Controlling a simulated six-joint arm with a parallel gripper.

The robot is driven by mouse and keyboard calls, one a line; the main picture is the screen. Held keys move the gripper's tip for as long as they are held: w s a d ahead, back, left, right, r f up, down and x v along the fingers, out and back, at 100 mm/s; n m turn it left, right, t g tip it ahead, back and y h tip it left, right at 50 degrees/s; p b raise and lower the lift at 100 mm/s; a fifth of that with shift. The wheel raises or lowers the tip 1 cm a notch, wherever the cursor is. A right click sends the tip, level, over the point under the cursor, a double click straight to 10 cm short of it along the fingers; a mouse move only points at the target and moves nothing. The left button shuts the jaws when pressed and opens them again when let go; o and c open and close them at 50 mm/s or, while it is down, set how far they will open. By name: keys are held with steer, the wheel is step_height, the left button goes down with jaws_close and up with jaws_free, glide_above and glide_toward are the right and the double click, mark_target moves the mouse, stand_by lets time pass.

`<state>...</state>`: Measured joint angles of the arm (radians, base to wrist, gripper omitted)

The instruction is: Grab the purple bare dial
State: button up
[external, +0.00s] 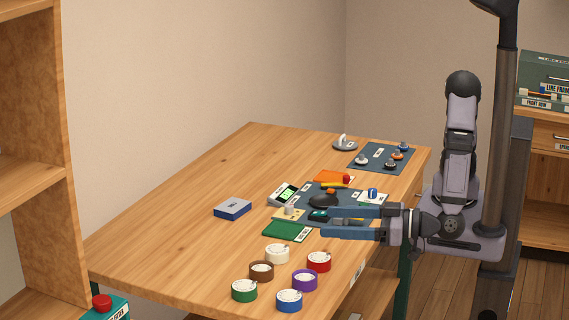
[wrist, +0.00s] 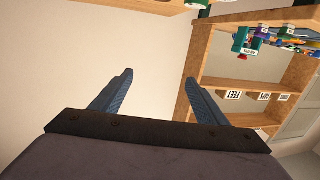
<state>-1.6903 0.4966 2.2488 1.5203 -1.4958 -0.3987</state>
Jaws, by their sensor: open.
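The purple bare dial (external: 305,280) is a short round drum with a pale top. It stands near the front of the wooden table in the external view, in a cluster with red (external: 319,262), white (external: 277,254), brown (external: 261,271), green (external: 244,291) and blue (external: 289,300) dials. My gripper (external: 324,223) is open and empty, its two blue fingers pointing left over the table, behind and above the dials in the picture. In the wrist view my gripper (wrist: 158,82) also shows spread fingers with nothing between them. The wrist view shows no dial.
Behind the dials lie a green board (external: 287,231), a dark mat (external: 300,203) with parts and a blue-white box (external: 232,208). Another dark mat (external: 373,155) with small parts lies at the back. The table's left side is clear. A wooden shelf (external: 35,160) stands at left.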

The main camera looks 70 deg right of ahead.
glide_toward(306, 284)
steer(key=w, duration=0.1)
steer(key=w+a, duration=0.1)
steer(key=shift+w+r, duration=0.25)
steer(key=shift+w, duration=0.05)
steer(key=shift+p+x, duration=0.5)
steer(key=shift+x, duration=1.05)
steer(key=shift+p+x, duration=0.65)
steer(key=shift+x, duration=1.5)
steer(key=shift+d, duration=0.2)
steer(key=shift+c, duration=0.4)
steer(key=c, duration=1.1)
steer(key=shift+r, duration=0.15)
steer(key=shift+r+b, duration=0.3)
steer(key=shift+r, duration=4.6)
